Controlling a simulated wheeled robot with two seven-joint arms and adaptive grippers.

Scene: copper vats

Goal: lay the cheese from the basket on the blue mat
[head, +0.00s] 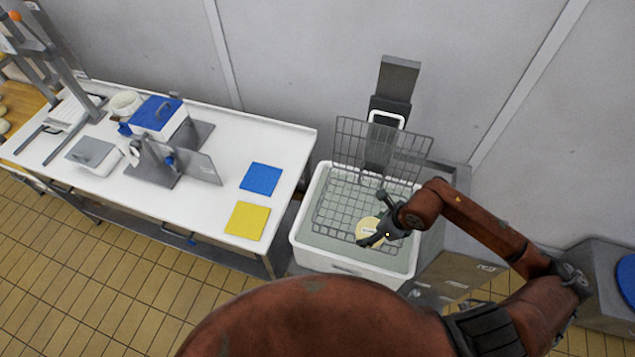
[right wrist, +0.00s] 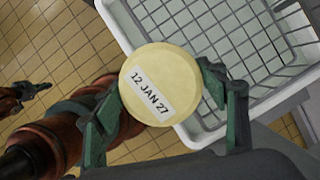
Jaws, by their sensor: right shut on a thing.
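The cheese (head: 369,227) is a pale yellow round disc. Its label reads "12 JAN 27" in the right wrist view (right wrist: 158,84). My right gripper (head: 377,220) is shut on the cheese, with fingers on opposite sides of it. In the head view they are over the wire basket (head: 350,150), which sits in a white tub (head: 309,262). The gap below the cheese is hard to judge. The blue mat (head: 261,179) lies flat and bare on the white table to the left. My left gripper (right wrist: 30,95) shows small in the right wrist view; its jaws are unclear.
A yellow mat (head: 247,220) lies in front of the blue one on the white table (head: 222,116). A metal stand with an upright plate (head: 198,166) and a blue-lidded box (head: 157,113) are further left. The basket's raised back and tub rim stand around the cheese.

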